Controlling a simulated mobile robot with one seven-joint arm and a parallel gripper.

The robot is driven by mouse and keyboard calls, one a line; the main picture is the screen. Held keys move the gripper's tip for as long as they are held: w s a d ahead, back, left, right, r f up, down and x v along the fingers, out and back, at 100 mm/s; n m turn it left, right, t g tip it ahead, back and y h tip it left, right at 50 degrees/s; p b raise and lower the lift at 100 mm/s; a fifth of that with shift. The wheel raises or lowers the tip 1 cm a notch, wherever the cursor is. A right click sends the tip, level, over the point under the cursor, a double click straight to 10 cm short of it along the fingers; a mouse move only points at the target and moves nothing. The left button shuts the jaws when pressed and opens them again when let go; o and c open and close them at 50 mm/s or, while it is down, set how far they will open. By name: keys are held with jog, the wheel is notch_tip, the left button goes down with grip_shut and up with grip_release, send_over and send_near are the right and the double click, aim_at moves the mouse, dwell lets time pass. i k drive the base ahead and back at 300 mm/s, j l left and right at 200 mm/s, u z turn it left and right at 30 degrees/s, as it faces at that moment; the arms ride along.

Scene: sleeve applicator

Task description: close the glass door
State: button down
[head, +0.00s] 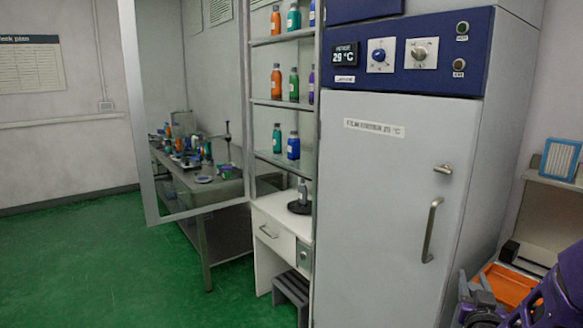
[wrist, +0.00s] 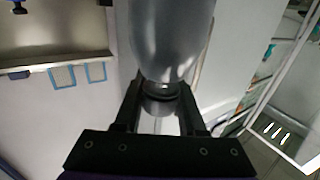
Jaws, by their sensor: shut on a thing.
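The glass door (head: 146,190) stands open at the left of the shelf cabinet in the head view. It is a clear pane in a pale frame, swung out, with a bench showing through it. The cabinet's open shelves (head: 285,103) hold several coloured bottles. In the wrist view my gripper (wrist: 161,88) is shut on the narrow neck of a smooth grey rounded object (wrist: 170,40). What this object is I cannot tell for sure. A purple part of my arm shows at the lower right of the head view, far from the door; the fingertips cannot be made out there.
A tall grey cabinet (head: 385,190) with a blue control panel (head: 400,52) stands between the door and my arm. A drawer unit (head: 273,235) and a small step (head: 291,290) sit below the shelves. Green floor (head: 100,260) is clear at the left.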

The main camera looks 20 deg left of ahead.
aim_at(126, 11)
jog(key=i+j+u, duration=0.1)
jog(key=j+u, duration=0.3)
jog(key=i+j+u, duration=0.15)
jog(key=u, duration=0.3)
jog(key=i+j+u, duration=0.15)
jog(key=u, duration=0.25)
jog(key=i+j+u, duration=0.15)
jog(key=u, duration=0.25)
jog(key=i+j, duration=0.15)
jog(key=i, duration=0.3)
jog(key=i+j, duration=0.1)
jog(key=i, duration=0.35)
jog(key=i+z, duration=0.15)
jog(key=z, duration=0.3)
jog(key=i+j+z, duration=0.15)
jog(key=z, duration=0.25)
jog(key=i+j+z, duration=0.15)
jog(key=z, duration=0.3)
jog(key=j+z, duration=0.3)
jog(key=z, duration=0.15)
jog(key=i+j+z, duration=0.15)
jog(key=j+z, duration=0.15)
jog(key=z, duration=0.15)
jog(key=j+z, duration=0.25)
jog(key=z, duration=0.15)
